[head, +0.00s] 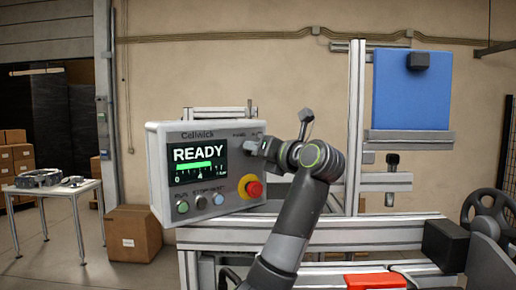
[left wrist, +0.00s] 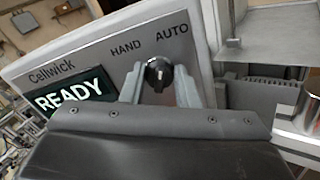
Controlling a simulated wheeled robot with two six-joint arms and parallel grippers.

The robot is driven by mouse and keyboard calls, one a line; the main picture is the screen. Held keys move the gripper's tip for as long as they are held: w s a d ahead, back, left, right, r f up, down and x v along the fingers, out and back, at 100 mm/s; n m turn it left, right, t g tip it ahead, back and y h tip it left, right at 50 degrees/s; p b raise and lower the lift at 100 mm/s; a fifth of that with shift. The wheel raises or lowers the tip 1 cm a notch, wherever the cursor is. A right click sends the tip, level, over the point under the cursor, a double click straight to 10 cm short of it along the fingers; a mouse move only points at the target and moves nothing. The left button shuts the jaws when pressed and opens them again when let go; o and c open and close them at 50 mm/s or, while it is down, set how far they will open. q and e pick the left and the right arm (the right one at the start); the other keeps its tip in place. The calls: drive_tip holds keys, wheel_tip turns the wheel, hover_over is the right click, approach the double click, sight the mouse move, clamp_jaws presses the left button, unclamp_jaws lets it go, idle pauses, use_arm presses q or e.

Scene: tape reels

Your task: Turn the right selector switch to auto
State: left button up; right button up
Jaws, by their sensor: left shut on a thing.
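The control box (head: 160,215) is a light grey panel marked Cellwick, with a lit READY screen (head: 199,163). My left gripper (head: 258,146) is at the panel's upper right. In the left wrist view its two fingers (left wrist: 159,90) stand on either side of a round black selector knob (left wrist: 158,72) and are shut on it. The words HAND and AUTO are printed above the knob, HAND at left and AUTO at right. I cannot clearly tell which word the knob's mark points to. In the head view the gripper hides the knob.
A red stop button on a yellow base (head: 252,188) and several small push buttons (head: 201,202) sit lower on the panel. A metal frame (head: 354,120) with a blue board (head: 411,90) stands to the right. A white table (head: 70,190) and cartons are at left.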

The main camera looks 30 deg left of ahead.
use_arm(q)
drive_tip(key=shift+m, duration=1.1)
drive_tip(key=o, duration=1)
drive_tip(key=shift+w, duration=0.1)
drive_tip(key=shift+c, duration=0.2)
drive_tip(key=b+v, duration=0.7)
drive_tip(key=v, duration=1)
drive_tip(key=shift+d, duration=0.25)
